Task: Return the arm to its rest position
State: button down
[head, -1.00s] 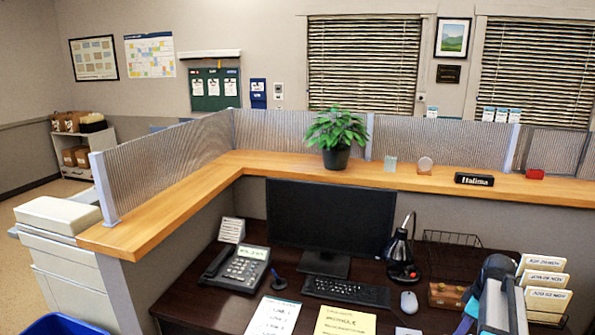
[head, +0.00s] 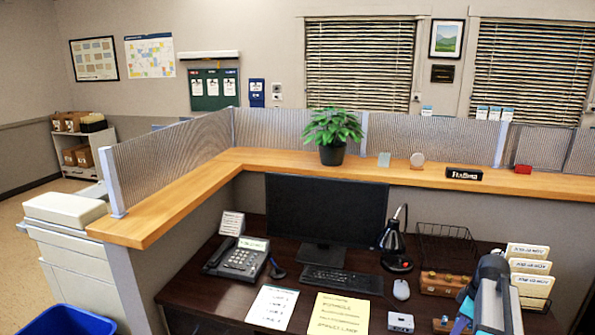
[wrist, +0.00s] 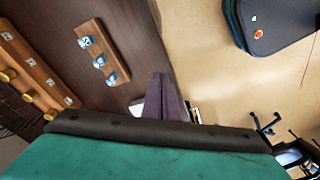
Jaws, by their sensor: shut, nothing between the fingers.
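My arm rises from the bottom right of the head view, over the right end of the dark desk (head: 215,309). Its fingertips cannot be made out there. In the wrist view my gripper (wrist: 164,78) shows as two grey-purple fingers pressed together, with nothing between them. It points along the edge between the dark desktop (wrist: 133,50) and the tan floor (wrist: 200,60).
A wooden block with blue-and-white pieces (wrist: 97,52) and a wooden rail with brass pegs (wrist: 35,65) lie left of my fingers. File cards (head: 530,268) stand close to my arm. A blue bin (head: 68,320) is at bottom left. Open floor shows right of the desk edge.

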jog(key=shift+n+g, duration=0.4)
jog(key=a+f, duration=0.4)
jog(key=a, duration=0.1)
jog(key=shift+w+a+f, duration=0.15)
jog(key=shift+w+f, duration=0.1)
jog(key=shift+f, duration=0.15)
jog(key=s+a+f+n+g, duration=0.1)
jog(key=s+a+f+g, duration=0.1)
jog(key=s+a+f, duration=0.5)
jog(key=s+a+f+g, duration=0.2)
jog(key=s+a+f, duration=0.1)
jog(key=a+f, duration=0.7)
jog(key=s+a+f+m, duration=0.2)
jog(key=s+f, duration=0.3)
jog(key=s, duration=0.3)
jog(key=s+a+f+m+g+h, duration=0.1)
jog(key=s+a+f+m, duration=0.2)
jog(key=s+f+m, duration=0.2)
jog(key=s+a+f+m+g, duration=0.1)
jog(key=s+a+f+m, duration=0.2)
jog(key=s, duration=0.8)
jog(key=shift+s+f+m, duration=0.25)
jog(key=shift+f+m, duration=0.25)
jog(key=shift+f, duration=0.4)
